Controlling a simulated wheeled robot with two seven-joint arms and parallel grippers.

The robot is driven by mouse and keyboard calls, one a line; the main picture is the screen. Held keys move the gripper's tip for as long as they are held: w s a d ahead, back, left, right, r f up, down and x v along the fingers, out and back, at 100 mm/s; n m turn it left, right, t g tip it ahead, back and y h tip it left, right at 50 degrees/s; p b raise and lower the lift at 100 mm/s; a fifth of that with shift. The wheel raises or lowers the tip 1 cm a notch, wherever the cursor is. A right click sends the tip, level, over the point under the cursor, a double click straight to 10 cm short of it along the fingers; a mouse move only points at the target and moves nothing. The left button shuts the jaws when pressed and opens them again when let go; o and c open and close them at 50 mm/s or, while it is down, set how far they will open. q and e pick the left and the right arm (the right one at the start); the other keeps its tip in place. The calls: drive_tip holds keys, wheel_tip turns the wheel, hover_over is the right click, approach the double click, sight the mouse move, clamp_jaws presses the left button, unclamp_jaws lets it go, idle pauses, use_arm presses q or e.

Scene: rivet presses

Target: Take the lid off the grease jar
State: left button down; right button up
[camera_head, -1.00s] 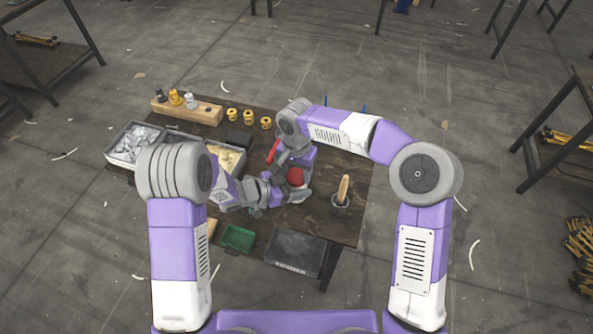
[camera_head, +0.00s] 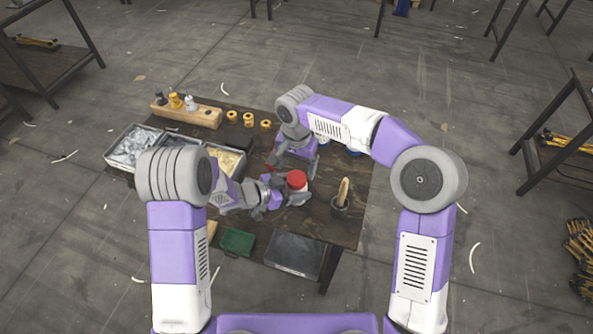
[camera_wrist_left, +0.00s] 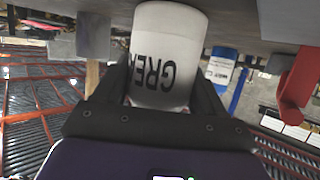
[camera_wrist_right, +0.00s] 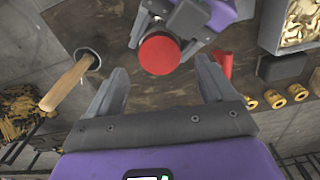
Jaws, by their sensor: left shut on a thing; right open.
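The grease jar (camera_wrist_left: 168,55) is a white cylinder with dark lettering, upside down in the left wrist view. My left gripper (camera_head: 284,197) is shut on its body. The red lid (camera_head: 297,179) sits on top of the jar in the head view. It also shows as a round red disc in the right wrist view (camera_wrist_right: 159,54). My right gripper (camera_wrist_right: 160,82) is open and empty, with the lid in line between its fingers, near or beyond the tips. I cannot tell whether the fingers touch it. The lid is mostly hidden in the left wrist view.
A cup with a wooden-handled tool (camera_head: 341,197) stands right of the jar. A red part (camera_wrist_right: 225,65) is close to my right gripper. Parts bins (camera_head: 133,147), yellow bushings (camera_head: 248,119), a green tray (camera_head: 237,240) and a dark tray (camera_head: 295,254) share the table.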

sight(296, 177)
drive_tip(key=shift+a+r+m, duration=0.1)
drive_tip(key=shift+r+m, duration=0.5)
drive_tip(key=shift+r, duration=0.15)
drive_tip(key=shift+r+m, duration=0.9)
drive_tip(key=shift+f, duration=3.8)
drive_tip(key=shift+c, duration=0.4)
drive_tip(key=c, duration=1)
drive_tip(key=shift+n, duration=1.6)
drive_tip(key=o, duration=1.1)
drive_tip(key=shift+o, duration=0.2)
